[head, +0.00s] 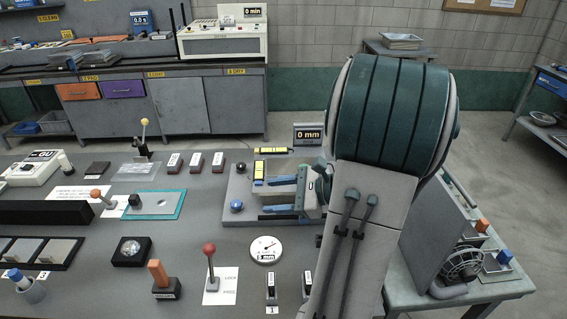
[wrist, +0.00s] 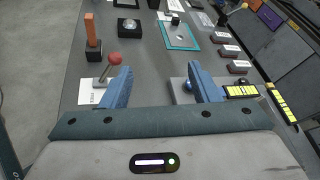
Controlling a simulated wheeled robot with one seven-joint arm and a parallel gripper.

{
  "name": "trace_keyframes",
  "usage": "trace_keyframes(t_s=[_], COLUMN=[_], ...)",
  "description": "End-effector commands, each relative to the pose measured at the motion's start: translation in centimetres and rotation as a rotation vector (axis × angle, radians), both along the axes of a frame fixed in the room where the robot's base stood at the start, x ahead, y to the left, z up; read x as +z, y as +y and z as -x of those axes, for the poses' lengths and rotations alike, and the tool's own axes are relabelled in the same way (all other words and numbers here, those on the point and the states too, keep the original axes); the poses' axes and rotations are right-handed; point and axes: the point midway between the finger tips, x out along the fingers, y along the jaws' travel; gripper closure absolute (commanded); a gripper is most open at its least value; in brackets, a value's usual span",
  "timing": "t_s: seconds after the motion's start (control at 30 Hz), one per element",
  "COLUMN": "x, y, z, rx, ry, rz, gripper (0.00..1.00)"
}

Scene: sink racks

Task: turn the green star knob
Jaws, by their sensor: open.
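I cannot make out a green star knob in either view; it may be hidden behind my arm or gripper. My gripper (head: 265,196) is low over a grey fixture plate (head: 231,188) in the head view, its two blue fingers apart and pointing left. In the wrist view my gripper (wrist: 159,72) is open and nothing is between its fingers. A blue ball knob (head: 236,206) and a black ball knob (head: 241,167) are on the plate's left side. My arm hides the bench area to the right of the plate.
A red-knobbed lever (head: 209,250), an orange-handled block (head: 161,275) and a round dial (head: 265,250) stand in front. A yellow block (head: 259,171) and a small display (head: 308,135) are near the plate. A teal-edged plate (head: 155,204) lies left.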

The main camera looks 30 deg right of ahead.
Motion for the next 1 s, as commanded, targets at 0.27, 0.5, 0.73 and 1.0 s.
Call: trace_keyframes(t_s=[0.27,0.5,0.73,1.0], x=[-3.5,-4.3,-4.2,-4.1], y=[-12.8,-16.9,-16.4,-15.5], z=[1.3,2.6,-0.3,-6.1], rx=[-0.473,-0.617,-0.619,-0.618], ry=[-0.104,-0.157,-0.157,-0.158], rz=[-0.347,-0.442,-0.447,-0.445], gripper=[0.45,0.45,0.45,0.45])
